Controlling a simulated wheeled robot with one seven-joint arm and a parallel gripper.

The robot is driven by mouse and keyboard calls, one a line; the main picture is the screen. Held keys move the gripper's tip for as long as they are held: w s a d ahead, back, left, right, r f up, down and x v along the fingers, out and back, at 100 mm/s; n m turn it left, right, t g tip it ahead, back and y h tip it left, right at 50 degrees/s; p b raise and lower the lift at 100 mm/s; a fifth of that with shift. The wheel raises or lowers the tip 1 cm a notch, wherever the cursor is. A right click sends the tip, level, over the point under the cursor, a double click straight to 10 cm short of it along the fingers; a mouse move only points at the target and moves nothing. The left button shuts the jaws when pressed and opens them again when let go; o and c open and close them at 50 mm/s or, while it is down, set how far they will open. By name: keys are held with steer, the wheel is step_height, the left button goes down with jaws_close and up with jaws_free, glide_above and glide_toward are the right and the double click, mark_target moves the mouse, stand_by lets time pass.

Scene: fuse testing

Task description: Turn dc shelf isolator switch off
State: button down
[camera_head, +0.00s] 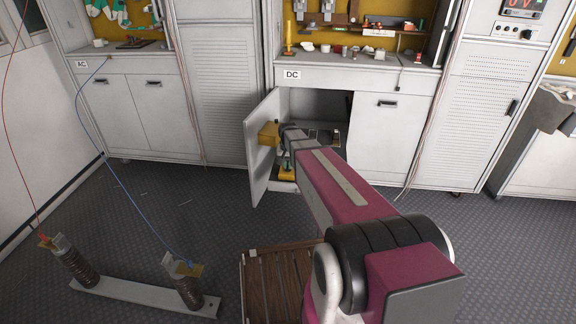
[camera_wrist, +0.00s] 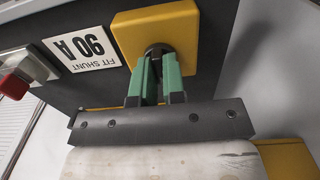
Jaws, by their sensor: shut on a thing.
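The isolator switch shows in the wrist view as a yellow square plate (camera_wrist: 185,30) on a dark panel, with a black knob (camera_wrist: 158,49) at its lower middle. My gripper (camera_wrist: 158,62) has green fingers, close together, with their tips at the knob. The fingers are shut on the knob and hide part of it. In the head view my arm reaches into the open cabinet below the DC label (camera_head: 292,75).
In the wrist view, a white label (camera_wrist: 82,50) reads "FIT SHUNT 90 A" upside down, and a red knob (camera_wrist: 14,86) sits at far left. In the head view, the open cabinet door (camera_head: 260,155) stands left of my arm. A wooden pallet (camera_head: 275,285) lies on the floor.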

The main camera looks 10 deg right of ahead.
steer(key=c, duration=1.2)
jaws_free()
step_height(320, 180, up, 11)
steer(key=shift+s+f, duration=0.1)
